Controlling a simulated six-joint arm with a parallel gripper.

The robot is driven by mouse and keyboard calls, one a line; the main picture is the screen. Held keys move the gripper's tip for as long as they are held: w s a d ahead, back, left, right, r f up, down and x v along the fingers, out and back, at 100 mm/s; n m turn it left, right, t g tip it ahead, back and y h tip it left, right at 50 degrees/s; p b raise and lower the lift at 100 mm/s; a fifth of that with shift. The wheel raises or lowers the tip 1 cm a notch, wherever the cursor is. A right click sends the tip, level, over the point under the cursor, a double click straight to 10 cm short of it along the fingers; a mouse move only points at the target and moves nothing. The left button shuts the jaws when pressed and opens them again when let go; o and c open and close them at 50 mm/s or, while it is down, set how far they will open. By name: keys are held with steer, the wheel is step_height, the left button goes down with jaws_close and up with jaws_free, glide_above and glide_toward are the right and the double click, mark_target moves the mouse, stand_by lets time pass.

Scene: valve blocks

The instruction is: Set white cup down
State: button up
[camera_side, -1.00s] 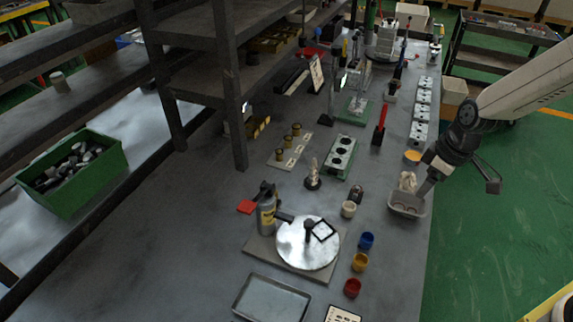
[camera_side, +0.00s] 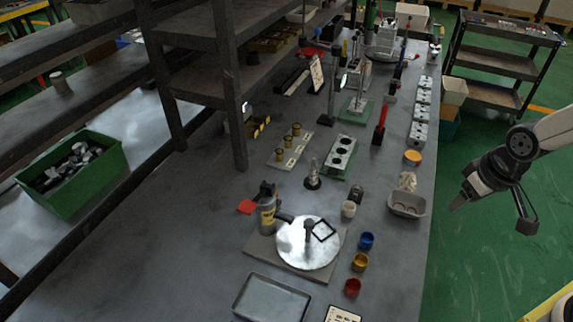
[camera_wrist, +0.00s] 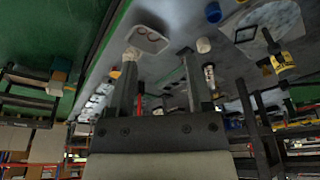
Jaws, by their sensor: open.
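The white cup (camera_side: 348,209) stands upright on the grey bench, left of a small grey tray (camera_side: 407,211). In the wrist view the white cup (camera_wrist: 203,45) shows beyond my right finger, apart from it. My gripper (camera_side: 456,205) is out past the bench's right edge, above the green floor, well to the right of the cup. In the wrist view my gripper (camera_wrist: 159,58) has its two fingers apart with nothing held between them.
Blue (camera_side: 366,240), yellow (camera_side: 360,262) and red (camera_side: 352,287) cups stand in a row near the bench's front right. A round silver plate (camera_side: 308,255) lies left of them. A green valve block (camera_side: 341,156) stands behind. The floor around my gripper is clear.

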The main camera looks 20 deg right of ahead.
steer(key=shift+w, duration=0.1)
steer(key=n+t+y, duration=0.2)
steer(key=n+t, duration=0.1)
steer(key=t, duration=0.3)
glide_toward(350, 207)
steer(key=shift+a, duration=0.7)
steer(key=shift+x, duration=1.25)
steer(key=shift+w, duration=0.1)
steer(key=shift+x, duration=2.55)
steer(key=shift+r, duration=0.1)
